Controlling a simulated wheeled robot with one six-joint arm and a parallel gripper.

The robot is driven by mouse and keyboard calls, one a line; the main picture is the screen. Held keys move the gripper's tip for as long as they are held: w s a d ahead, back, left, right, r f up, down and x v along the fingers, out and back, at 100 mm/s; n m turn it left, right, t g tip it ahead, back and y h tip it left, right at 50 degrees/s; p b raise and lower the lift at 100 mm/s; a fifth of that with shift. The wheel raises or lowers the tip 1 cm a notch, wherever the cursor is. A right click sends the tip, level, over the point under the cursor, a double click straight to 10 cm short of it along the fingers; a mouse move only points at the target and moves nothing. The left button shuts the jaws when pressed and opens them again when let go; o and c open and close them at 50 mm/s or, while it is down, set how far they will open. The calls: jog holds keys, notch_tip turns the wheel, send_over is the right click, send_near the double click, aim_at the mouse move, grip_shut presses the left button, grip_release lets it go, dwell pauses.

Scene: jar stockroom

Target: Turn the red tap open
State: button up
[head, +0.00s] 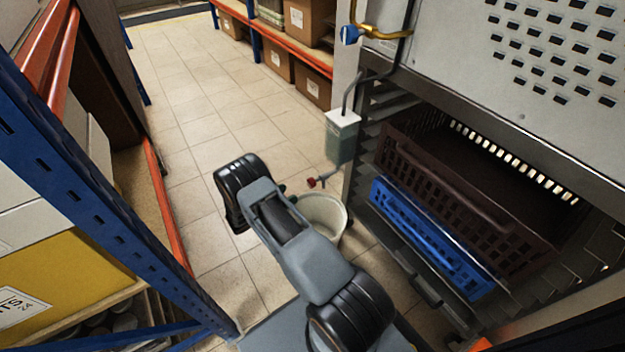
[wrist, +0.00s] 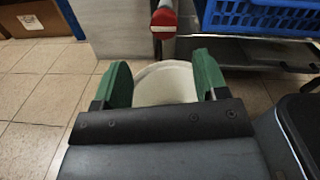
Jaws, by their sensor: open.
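The red tap (head: 312,182) shows in the head view on a short spout below a grey-green tank (head: 342,138). In the wrist view the red tap (wrist: 163,19) is at the top centre, beyond my fingertips and roughly midway between them. My gripper (wrist: 163,75) is open, with its two green fingers apart and nothing between them. It does not touch the tap. In the head view my arm hides most of the gripper; only a bit of dark green shows beside the tap. A white bucket (head: 334,211) stands on the floor below the tap.
A rack at the right holds a blue crate (head: 425,240) and a dark brown crate (head: 465,200). Above is a blue-handled valve (head: 350,35) on a yellow pipe. A blue-and-orange shelf (head: 85,185) stands close on the left. The tiled aisle floor (head: 185,75) is clear.

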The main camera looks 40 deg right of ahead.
aim_at(316, 180)
jog(key=d+b, duration=0.1)
jog(key=d, duration=0.3)
jog(key=d+b, duration=0.1)
jog(key=d, duration=0.3)
jog(key=d+b, duration=0.1)
jog(key=d, duration=0.3)
jog(key=shift+s+d, duration=0.3)
jog(key=shift+d, duration=0.1)
jog(key=shift+c, duration=0.2)
jog(key=c, duration=0.9)
jog(key=shift+a, duration=0.15)
